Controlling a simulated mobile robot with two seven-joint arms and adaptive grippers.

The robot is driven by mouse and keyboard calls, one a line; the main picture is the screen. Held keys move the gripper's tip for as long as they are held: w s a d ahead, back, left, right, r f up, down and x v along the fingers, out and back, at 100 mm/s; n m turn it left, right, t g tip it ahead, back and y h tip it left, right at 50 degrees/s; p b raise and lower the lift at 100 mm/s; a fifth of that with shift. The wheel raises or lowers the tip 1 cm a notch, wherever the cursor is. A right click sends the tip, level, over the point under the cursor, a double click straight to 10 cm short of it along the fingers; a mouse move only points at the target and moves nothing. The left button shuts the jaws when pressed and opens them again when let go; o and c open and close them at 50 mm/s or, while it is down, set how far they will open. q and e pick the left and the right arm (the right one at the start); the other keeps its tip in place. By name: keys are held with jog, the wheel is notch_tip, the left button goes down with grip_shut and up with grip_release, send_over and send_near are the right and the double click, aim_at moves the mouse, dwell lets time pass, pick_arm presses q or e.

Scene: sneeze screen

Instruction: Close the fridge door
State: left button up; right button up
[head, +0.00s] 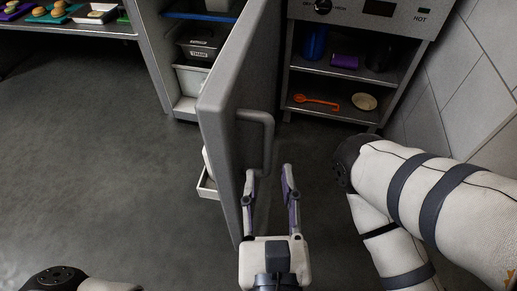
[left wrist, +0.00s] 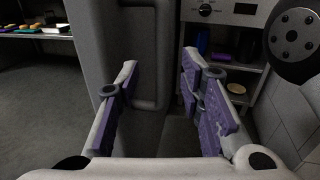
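The grey fridge door (head: 222,120) stands wide open, swung out from the fridge (head: 152,50). Its bar handle (head: 269,140) is on the right-hand face. My left gripper (head: 269,169) is open, with its fingertips just below the handle in the head view. Its left finger is close beside the door; I cannot tell if they touch. In the left wrist view, the handle (left wrist: 162,85) shows beyond and between the open fingers (left wrist: 160,65), and nothing is gripped. The door (left wrist: 95,50) fills the upper left there. My right gripper is not in view.
Inside the fridge are dark and white containers (head: 201,44). A door bin (head: 206,186) juts from the door's left side. An oven unit with shelves (head: 335,82) stands behind at right, next to a tiled wall (head: 470,90). The floor (head: 90,150) at left is clear.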

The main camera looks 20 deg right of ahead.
aim_at(268, 148)
pick_arm(q)
jog(key=b+x, duration=0.1)
jog(key=x, duration=0.7)
jog(key=shift+w+d, duration=0.1)
jog(key=shift+w, duration=0.1)
grip_shut()
jog(key=shift+f, duration=0.1)
